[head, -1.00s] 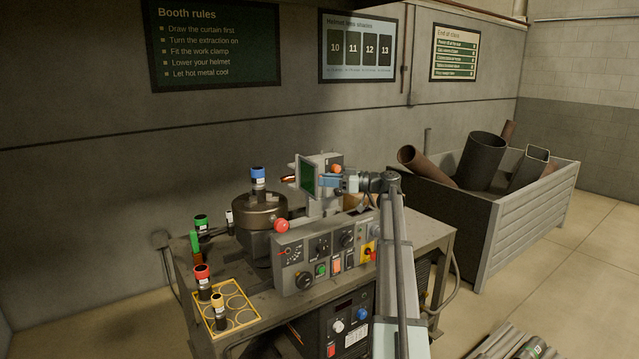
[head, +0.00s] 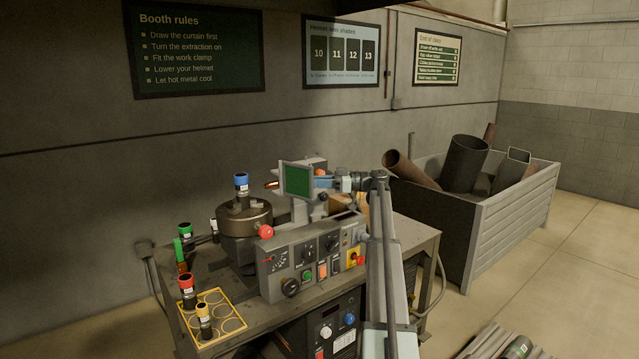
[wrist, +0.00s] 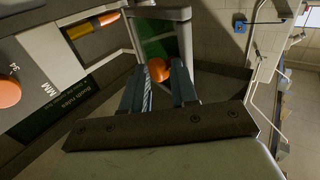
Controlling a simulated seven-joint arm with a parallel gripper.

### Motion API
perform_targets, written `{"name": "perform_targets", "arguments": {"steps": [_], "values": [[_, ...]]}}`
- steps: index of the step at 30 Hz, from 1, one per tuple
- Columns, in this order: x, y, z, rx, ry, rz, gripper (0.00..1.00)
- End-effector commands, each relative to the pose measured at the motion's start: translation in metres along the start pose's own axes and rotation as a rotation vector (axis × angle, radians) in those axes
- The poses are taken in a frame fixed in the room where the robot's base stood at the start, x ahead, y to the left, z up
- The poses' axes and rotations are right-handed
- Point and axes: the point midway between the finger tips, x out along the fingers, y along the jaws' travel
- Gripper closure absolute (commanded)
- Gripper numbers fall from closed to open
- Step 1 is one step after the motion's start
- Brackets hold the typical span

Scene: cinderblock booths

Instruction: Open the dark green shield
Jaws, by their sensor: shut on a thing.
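The dark green shield (head: 298,181) is a green pane in a grey frame. It stands above the control panel of the bench machine and faces mostly toward the head camera. My gripper (head: 322,182) reaches it from the right, at the frame's right side. In the wrist view, my gripper's fingers (wrist: 164,78) are closed about an orange knob (wrist: 159,69) at the shield's frame. The green pane (wrist: 155,46) shows just beyond the knob. In the head view I cannot make out the gripped knob clearly.
A round drum (head: 245,222) with a blue-topped cylinder (head: 241,185) stands left of the shield. A red ball knob (head: 265,232) and the control panel (head: 312,260) lie below. A yellow-edged tray (head: 235,311) is at front left. A scrap bin (head: 510,222) stands right.

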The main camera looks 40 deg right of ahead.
Motion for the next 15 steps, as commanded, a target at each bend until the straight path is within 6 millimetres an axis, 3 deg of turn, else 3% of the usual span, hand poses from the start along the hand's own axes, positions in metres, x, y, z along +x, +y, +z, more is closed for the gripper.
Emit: {"name": "perform_targets", "arguments": {"steps": [1, 2, 3, 6, 11, 15], "values": [[0.015, 0.0075, 0.0003, 0.007, 0.001, 0.007, 1.0], [0.015, 0.0074, 0.0004, 0.007, 0.001, 0.007, 1.0], [0.015, 0.0073, 0.0004, 0.007, 0.001, 0.007, 0.71], [0.0149, 0.007, 0.0004, 0.006, 0.0, 0.008, 0.59], [0.0148, 0.007, 0.0004, 0.003, 0.0, 0.008, 0.46], [0.0146, 0.0067, 0.0004, 0.002, 0.0, 0.009, 0.45]]}}
